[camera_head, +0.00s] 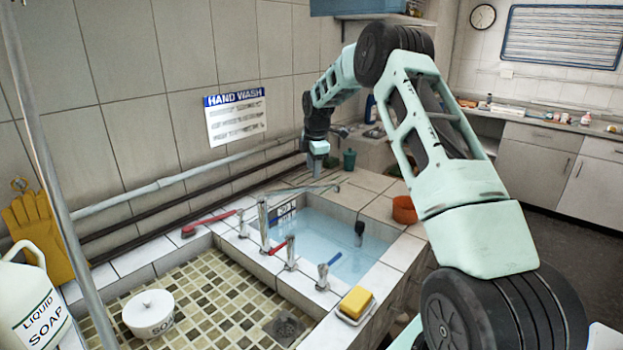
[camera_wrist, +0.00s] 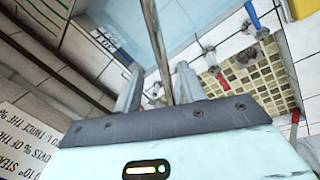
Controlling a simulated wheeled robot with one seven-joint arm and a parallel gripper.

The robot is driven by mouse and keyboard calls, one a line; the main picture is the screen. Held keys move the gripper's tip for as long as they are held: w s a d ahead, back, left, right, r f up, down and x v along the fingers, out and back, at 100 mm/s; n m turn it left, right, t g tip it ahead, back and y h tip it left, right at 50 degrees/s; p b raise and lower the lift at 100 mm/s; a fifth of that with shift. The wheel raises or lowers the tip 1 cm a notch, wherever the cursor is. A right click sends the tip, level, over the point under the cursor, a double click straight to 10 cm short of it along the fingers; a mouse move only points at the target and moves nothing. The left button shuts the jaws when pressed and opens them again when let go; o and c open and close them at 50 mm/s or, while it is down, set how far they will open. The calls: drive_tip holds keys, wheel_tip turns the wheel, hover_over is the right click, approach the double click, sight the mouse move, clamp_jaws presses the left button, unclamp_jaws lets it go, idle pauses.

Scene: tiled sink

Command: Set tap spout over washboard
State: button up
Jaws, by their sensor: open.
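The metal tap spout (camera_head: 298,190) is a long thin bar reaching from the tap column (camera_head: 264,226) over the back of the water-filled basin. My gripper (camera_head: 317,174) points down at the spout's far part. In the wrist view the spout (camera_wrist: 156,38) runs between the two open fingers (camera_wrist: 158,92); I cannot tell whether either touches it. Nothing is clamped. I cannot make out a washboard with certainty. The shallow tiled basin (camera_head: 204,290) with a drain lies left of the water and shows in the wrist view (camera_wrist: 262,78).
Tap handles (camera_head: 291,252) stand on the divider. A red-handled brush (camera_head: 208,222) lies on the back ledge. The wall and pipes are close behind my gripper.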

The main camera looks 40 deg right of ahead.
sight(312, 185)
drive_tip(key=f, duration=0.2)
drive_tip(key=f+p, duration=0.1)
drive_tip(key=f, duration=0.1)
drive_tip(key=w+f, duration=0.1)
drive_tip(key=f, duration=0.1)
drive_tip(key=shift+d+f+p, duration=0.1)
drive_tip(key=shift+d+p, duration=0.15)
drive_tip(key=shift+p, duration=0.05)
clamp_jaws()
